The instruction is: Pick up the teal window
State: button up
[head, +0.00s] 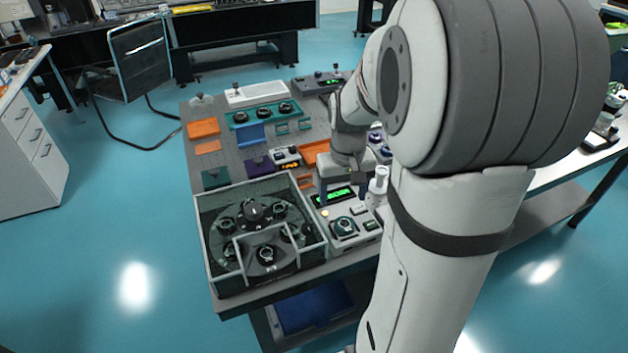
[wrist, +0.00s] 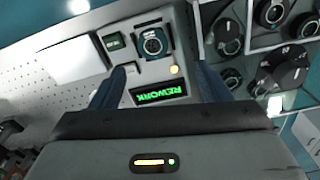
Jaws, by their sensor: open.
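A round part with a teal face and dark ring (head: 344,225) sits on the light panel beside the green-lit REWORK display (head: 334,196). It looks like the teal window, though its exact form is too small to tell. In the wrist view the same round part (wrist: 152,42) sits in a dark square seat, beyond the fingertips and between their lines. My gripper (wrist: 164,84) is open and empty, with its blue fingers apart above the panel. In the head view my gripper (head: 345,190) is over the display, partly hidden by my arm.
A clear-walled enclosure (head: 212,262) with several round mounts on a dark carousel stands left of the panel. A teal tray (head: 240,122) of black round parts lies farther back. Orange, blue and purple blocks are spread over the perforated table (head: 222,138). A white post (head: 379,180) stands close right.

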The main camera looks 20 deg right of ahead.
aim_at(344, 222)
jog(key=shift+w+d+f, duration=0.2)
jog(key=shift+d+f, duration=0.15)
jog(key=shift+f, duration=0.25)
jog(key=shift+w+d+f, duration=0.15)
jog(key=shift+d+f, duration=0.2)
jog(key=shift+f, duration=0.2)
notch_tip(344, 222, down, 7)
jog(key=shift+f+p, duration=0.2)
jog(key=shift+p, duration=0.1)
jog(key=shift+c, duration=0.5)
jog(key=c, duration=1)
